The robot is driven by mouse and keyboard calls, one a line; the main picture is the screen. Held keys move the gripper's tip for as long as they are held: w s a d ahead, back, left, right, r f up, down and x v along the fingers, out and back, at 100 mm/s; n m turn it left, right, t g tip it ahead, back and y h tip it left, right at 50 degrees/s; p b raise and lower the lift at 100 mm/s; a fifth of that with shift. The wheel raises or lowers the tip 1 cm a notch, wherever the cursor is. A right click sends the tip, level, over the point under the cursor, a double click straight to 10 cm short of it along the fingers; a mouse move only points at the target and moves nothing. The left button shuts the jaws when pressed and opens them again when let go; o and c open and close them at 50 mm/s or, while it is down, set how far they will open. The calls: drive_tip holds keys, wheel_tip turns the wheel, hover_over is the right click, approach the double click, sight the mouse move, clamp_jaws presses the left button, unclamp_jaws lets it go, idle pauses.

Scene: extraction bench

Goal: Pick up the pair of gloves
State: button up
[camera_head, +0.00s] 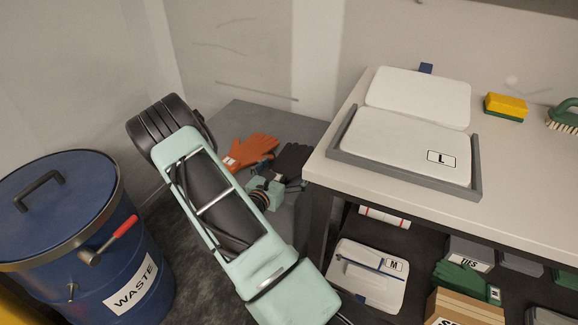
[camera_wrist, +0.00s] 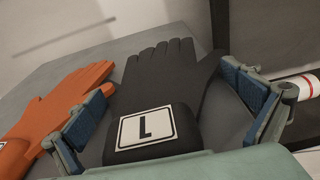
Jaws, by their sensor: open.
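A black glove or pair of gloves (camera_head: 292,160) lies on a grey surface (camera_head: 240,120) beside the bench. In the wrist view the black glove (camera_wrist: 165,80) points away from me, with a white label on its cuff. An orange glove (camera_head: 250,150) lies just left of it and also shows in the wrist view (camera_wrist: 65,100). My gripper (camera_wrist: 168,98) is open, one finger on each side of the black glove, the left finger between it and the orange one. Whether the fingers touch the glove, I cannot tell. In the head view my gripper (camera_head: 280,180) partly covers the black glove.
A blue waste bin (camera_head: 70,215) stands at left. The bench (camera_head: 520,190) at right holds a grey tray (camera_head: 400,182) with a white item labelled L, a yellow-green sponge (camera_head: 505,107) and a brush (camera_head: 565,120). Green gloves (camera_head: 465,280) and boxes sit on the shelf below.

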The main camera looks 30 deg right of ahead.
drive_tip(key=shift+c, duration=0.6)
drive_tip(key=c, duration=1)
drive_tip(key=shift+r, duration=0.15)
